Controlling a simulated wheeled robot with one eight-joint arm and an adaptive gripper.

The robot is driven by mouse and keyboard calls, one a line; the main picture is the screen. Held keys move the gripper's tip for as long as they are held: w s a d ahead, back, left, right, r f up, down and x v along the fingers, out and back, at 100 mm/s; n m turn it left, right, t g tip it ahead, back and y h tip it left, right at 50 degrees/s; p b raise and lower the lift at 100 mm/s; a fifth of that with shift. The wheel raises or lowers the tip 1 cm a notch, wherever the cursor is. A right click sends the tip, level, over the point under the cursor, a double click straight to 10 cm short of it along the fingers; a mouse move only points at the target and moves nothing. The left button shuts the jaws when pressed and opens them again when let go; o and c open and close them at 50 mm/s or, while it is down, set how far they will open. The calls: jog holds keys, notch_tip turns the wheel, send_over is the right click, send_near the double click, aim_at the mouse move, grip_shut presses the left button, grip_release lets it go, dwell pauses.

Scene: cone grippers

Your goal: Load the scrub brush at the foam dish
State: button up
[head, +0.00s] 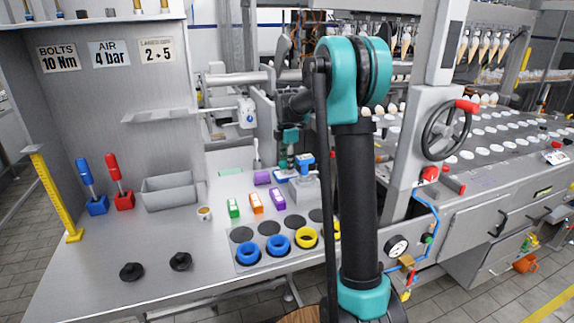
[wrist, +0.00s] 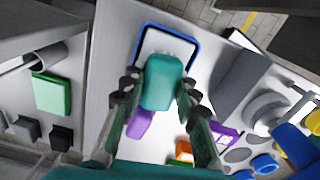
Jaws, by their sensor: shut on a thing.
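My gripper (wrist: 155,103) is shut on the scrub brush (wrist: 168,80), a rounded teal block between the two fingers in the wrist view. The foam dish (wrist: 195,50) has a blue rim and white inside. The brush overlaps the dish's near part in the wrist view; whether it touches the foam I cannot tell. In the head view my gripper (head: 289,160) points down at the back of the bench, by the blue edge of the dish (head: 281,177). The brush is too small there to make out.
A grey block with a blue top (head: 304,178) stands close right of my gripper. Green, orange and purple blocks (head: 256,203) and blue and yellow rings (head: 278,242) lie nearer.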

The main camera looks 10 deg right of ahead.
jog(key=shift+f, duration=0.55)
dwell(1.5)
jog(key=shift+r, duration=3.55)
